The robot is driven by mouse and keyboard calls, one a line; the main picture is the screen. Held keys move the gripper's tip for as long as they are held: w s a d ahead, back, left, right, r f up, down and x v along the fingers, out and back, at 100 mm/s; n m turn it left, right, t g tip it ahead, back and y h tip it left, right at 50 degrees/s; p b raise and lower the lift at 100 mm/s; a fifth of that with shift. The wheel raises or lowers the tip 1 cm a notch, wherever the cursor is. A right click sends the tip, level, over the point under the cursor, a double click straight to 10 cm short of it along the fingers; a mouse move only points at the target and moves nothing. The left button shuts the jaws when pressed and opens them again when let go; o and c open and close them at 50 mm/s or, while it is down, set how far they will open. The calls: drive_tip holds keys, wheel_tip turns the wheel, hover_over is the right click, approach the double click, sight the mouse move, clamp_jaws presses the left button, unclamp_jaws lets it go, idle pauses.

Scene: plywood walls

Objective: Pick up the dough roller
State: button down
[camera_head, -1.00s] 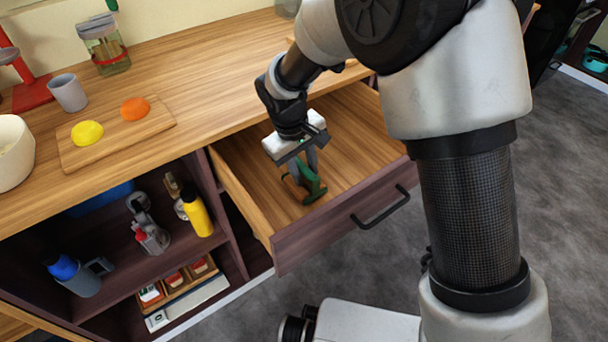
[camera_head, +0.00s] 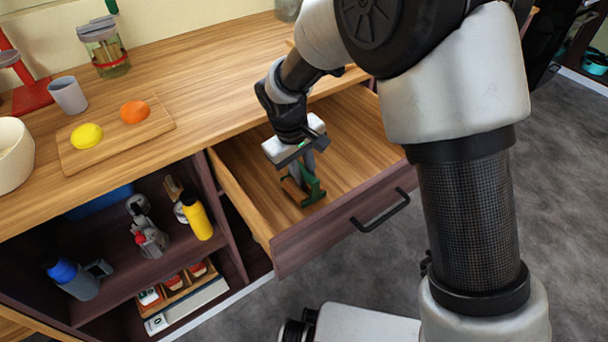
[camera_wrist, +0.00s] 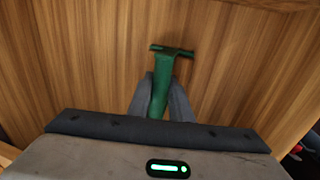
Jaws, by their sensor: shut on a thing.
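The dough roller (camera_head: 313,190) has a green frame and a brown wooden part. It is at the open drawer (camera_head: 340,150), below my gripper. My gripper (camera_head: 302,172) points down into the drawer and is shut on the dough roller. In the wrist view the green handle (camera_wrist: 160,90) lies between the two grey fingers, with its crosspiece beyond the fingertips. The roller part is hidden there. I cannot tell whether the roller touches the drawer floor.
The drawer front with its black handle (camera_head: 380,212) is at the near side. The counter above holds a cutting board (camera_head: 150,135) with a yellow and an orange piece, and a grey cup (camera_head: 68,95). Open shelves (camera_head: 150,262) with bottles are left of the drawer.

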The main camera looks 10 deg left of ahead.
sight(304, 169)
wheel_tip(304, 169, up, 10)
drive_tip(key=p, duration=0.2)
drive_tip(key=shift+r+p, duration=0.25)
drive_tip(key=shift+p, duration=0.15)
